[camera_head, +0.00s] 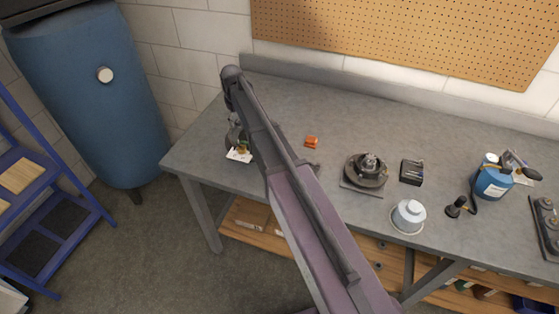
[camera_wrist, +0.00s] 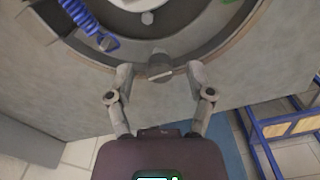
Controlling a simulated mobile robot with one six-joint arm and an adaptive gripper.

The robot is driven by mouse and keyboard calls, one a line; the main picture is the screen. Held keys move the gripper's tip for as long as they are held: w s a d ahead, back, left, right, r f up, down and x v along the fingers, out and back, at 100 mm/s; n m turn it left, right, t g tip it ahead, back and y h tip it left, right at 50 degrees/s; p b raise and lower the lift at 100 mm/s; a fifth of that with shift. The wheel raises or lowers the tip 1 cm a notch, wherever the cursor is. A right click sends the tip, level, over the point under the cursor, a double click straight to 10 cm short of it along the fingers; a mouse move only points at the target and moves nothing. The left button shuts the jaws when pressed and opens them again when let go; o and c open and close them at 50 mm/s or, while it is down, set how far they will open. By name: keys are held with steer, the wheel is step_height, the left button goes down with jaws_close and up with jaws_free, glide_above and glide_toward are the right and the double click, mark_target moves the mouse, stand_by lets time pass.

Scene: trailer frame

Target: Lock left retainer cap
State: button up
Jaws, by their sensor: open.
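In the wrist view my gripper (camera_wrist: 159,72) is open, with one finger on each side of a small grey round cap (camera_wrist: 160,64). The cap sits on the dark curved shoe (camera_wrist: 205,52) of a round brake assembly. The fingers flank the cap; I cannot tell whether they touch it. A blue coil spring (camera_wrist: 82,20) lies across the shoe at upper left. In the head view my arm covers my gripper and most of the assembly (camera_head: 233,136) at the bench's left end. I cannot see whether the cap is locked.
The grey workbench (camera_head: 210,145) also holds an orange piece (camera_head: 311,142), a hub on a plate (camera_head: 368,168), a black box (camera_head: 411,172), a pale cup-shaped part (camera_head: 408,214) and a blue can (camera_head: 492,182).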

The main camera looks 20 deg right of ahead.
mark_target(238, 121)
steer(key=n, duration=0.5)
steer(key=shift+n, duration=0.4)
step_height(238, 121, up, 14)
steer(key=p, duration=1.4)
steer(key=s+d+f+m+b, duration=0.2)
steer(key=s+m, duration=0.2)
steer(key=s, duration=0.5)
steer(key=s+d+f+m+b, duration=0.3)
steer(key=s+m, duration=0.1)
steer(key=s, duration=0.6)
steer(key=s+d+f+m+b, duration=0.3)
steer(key=s+m, duration=0.1)
steer(key=s, duration=0.6)
steer(key=shift+f, duration=0.2)
steer(key=shift+s, duration=0.1)
steer(key=shift+s+d, duration=0.1)
steer(key=shift+s, duration=0.35)
